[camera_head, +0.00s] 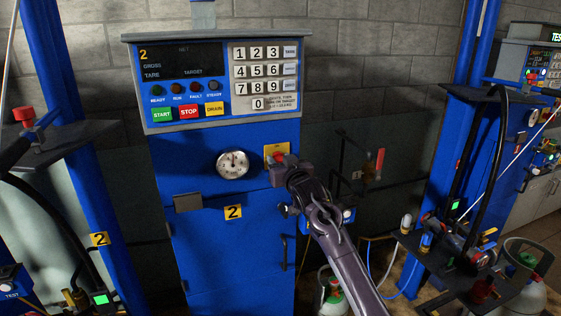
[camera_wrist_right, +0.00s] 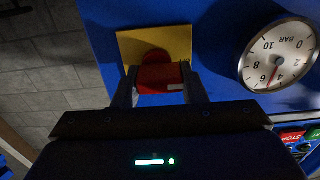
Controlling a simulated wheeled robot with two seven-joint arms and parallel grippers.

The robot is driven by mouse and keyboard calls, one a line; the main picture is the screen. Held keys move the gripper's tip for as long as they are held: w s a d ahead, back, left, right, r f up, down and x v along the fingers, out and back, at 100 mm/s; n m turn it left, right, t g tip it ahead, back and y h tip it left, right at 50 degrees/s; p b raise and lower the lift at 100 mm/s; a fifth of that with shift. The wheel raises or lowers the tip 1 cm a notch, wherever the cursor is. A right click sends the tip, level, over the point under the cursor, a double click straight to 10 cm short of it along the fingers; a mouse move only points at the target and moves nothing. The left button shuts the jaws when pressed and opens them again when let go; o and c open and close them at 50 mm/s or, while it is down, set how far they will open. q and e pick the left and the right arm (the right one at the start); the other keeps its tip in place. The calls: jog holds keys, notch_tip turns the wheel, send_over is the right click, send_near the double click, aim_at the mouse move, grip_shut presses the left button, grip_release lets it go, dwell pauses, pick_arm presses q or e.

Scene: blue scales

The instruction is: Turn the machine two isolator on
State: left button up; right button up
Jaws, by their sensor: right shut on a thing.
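The machine two isolator is a red knob (camera_wrist_right: 160,77) on a yellow plate (camera_wrist_right: 140,45) on the blue front of machine two. In the head view the yellow plate (camera_head: 276,150) sits right of the round gauge, with the knob mostly hidden by my gripper. My right gripper (camera_head: 279,162) reaches the knob from the lower right. In the right wrist view the two fingers (camera_wrist_right: 160,88) stand on either side of the red knob and are shut on it. Whether the knob is turned on cannot be told. My left gripper is not in view.
A round pressure gauge (camera_head: 233,164) is just left of the knob. Above is the control panel (camera_head: 215,80) with a keypad and START, STOP and DRAIN buttons. A blue post (camera_head: 85,150) stands left, and another machine (camera_head: 480,150) with hoses stands right.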

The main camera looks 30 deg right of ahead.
jog(key=m+p, duration=0.2)
jog(key=m, duration=0.1)
jog(key=shift+r, duration=0.15)
jog(key=m+p, duration=0.2)
jog(key=m, duration=0.4)
jog(key=shift+d, duration=0.15)
jog(key=m+p, duration=0.1)
jog(key=m, duration=0.3)
jog(key=shift+d, duration=0.1)
jog(key=shift+s+d+f+m+p, duration=0.15)
jog(key=shift+m+p, duration=0.1)
jog(key=shift+m, duration=0.95)
jog(key=shift+w+a+f+m+p, duration=0.1)
jog(key=shift+m+p, duration=0.1)
jog(key=shift+m, duration=1)
jog(key=o, duration=1)
